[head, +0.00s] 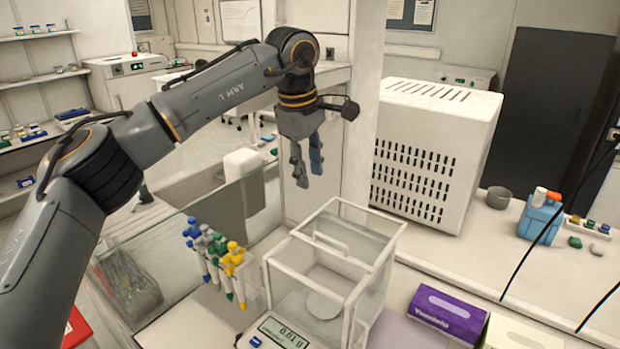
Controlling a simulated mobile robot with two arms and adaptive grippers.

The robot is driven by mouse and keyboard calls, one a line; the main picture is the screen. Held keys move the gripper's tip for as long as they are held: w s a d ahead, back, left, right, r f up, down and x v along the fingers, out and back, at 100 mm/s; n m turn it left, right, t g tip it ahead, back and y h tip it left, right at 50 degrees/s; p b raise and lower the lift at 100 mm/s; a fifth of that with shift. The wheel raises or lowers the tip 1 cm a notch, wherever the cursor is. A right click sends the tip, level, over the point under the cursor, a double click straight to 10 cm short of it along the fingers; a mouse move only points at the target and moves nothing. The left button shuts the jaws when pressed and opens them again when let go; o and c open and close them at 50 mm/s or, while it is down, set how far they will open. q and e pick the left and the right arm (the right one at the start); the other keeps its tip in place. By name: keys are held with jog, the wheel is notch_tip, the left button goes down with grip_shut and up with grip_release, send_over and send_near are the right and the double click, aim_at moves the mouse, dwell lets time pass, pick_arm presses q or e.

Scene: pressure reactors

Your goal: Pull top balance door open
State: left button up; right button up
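The balance (280,332) stands at the bottom centre, with a lit display and a clear draft shield framed in white. Its top door (352,237) is a glass panel with a pale handle (331,243) on it, and it looks closed. The round weighing pan (323,305) shows through the glass. My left gripper (308,176) hangs fingers down above and behind the balance's left rear corner, apart from the door. Its two fingers are slightly apart with nothing between them. My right gripper is not in view.
Several coloured pipettes (221,262) hang just left of the balance by a glass panel (180,240). A large white vented box (433,155) stands behind right. A purple box (447,313) lies right of the balance. A blue bottle holder (540,218) and grey cup (498,197) are farther right.

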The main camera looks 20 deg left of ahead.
pick_arm(q)
notch_tip(320, 180, up, 9)
jog(key=s, duration=0.1)
jog(key=shift+s+a, duration=0.3)
jog(key=shift+s, duration=0.05)
